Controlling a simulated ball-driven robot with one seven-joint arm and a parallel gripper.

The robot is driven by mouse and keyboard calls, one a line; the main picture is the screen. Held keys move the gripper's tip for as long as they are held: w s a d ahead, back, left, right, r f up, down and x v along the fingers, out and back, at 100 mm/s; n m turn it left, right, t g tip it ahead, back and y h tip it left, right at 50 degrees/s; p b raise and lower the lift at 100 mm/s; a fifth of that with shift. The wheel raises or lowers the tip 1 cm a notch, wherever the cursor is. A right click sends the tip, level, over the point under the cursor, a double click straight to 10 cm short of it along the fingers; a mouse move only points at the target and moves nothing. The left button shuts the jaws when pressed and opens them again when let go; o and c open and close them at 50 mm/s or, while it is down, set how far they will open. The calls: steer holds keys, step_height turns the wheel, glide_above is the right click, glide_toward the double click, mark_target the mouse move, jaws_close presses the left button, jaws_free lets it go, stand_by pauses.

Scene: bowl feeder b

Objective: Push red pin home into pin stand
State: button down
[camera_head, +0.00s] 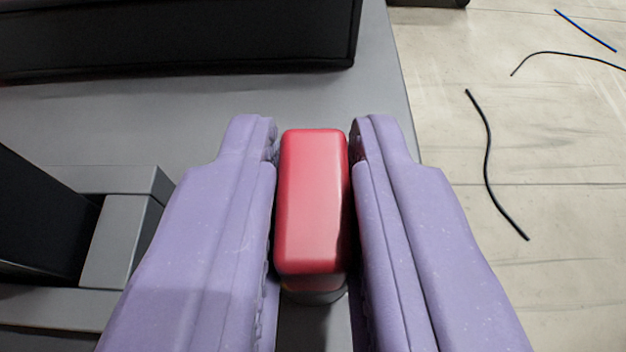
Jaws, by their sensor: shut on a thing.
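The red pin (312,205) shows as a red block with rounded edges in the middle of the view. My gripper (314,135) has two purple fingers, one on each side of it, and is shut on it. A small grey round part (315,297) shows just under the near end of the red block. I cannot tell whether it belongs to the pin or to the pin stand. The pin's lower end and how deep it sits are hidden by the block and the fingers.
A grey table top (210,125) lies below, its right edge running just right of my gripper. A black box-like thing (180,40) stands at the back left. A grey frame with a black panel (120,235) is at the left. Dark cables (487,160) lie on the floor.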

stand_by(0.3)
steer(key=c, duration=0.9)
jaws_free()
steer(key=shift+c, duration=0.2)
